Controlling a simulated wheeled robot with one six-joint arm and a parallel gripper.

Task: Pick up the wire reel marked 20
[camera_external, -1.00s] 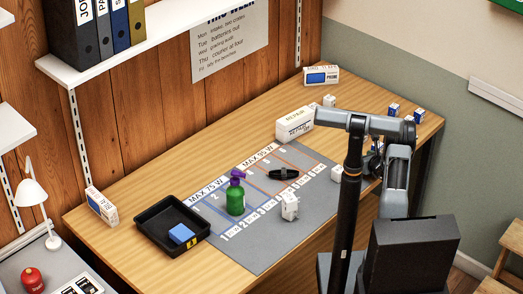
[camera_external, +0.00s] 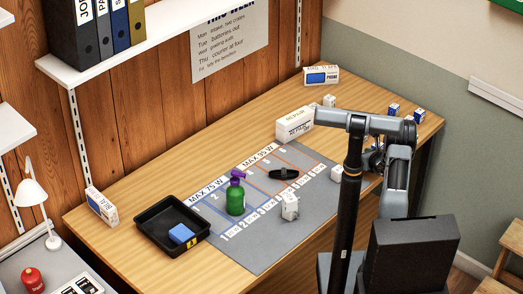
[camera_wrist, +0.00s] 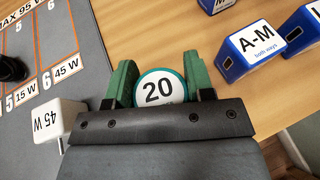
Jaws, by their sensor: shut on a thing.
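The wire reel marked 20 (camera_wrist: 158,88) shows in the wrist view as a round white face with a teal rim. My gripper (camera_wrist: 159,72) has its two green fingers on either side of the reel and is shut on it. The reel's lower part is hidden behind the gripper body. In the external view my gripper (camera_external: 373,158) is at the right end of the table, mostly hidden behind my arm, and the reel cannot be made out clearly there.
A white 45 W block (camera_wrist: 62,121) is just left of my gripper. Blue-and-white boxes, one marked A-M (camera_wrist: 254,50), stand to the right. The grey mat (camera_external: 250,258) holds a green spray bottle (camera_external: 235,200). A black tray (camera_external: 150,239) is farther left.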

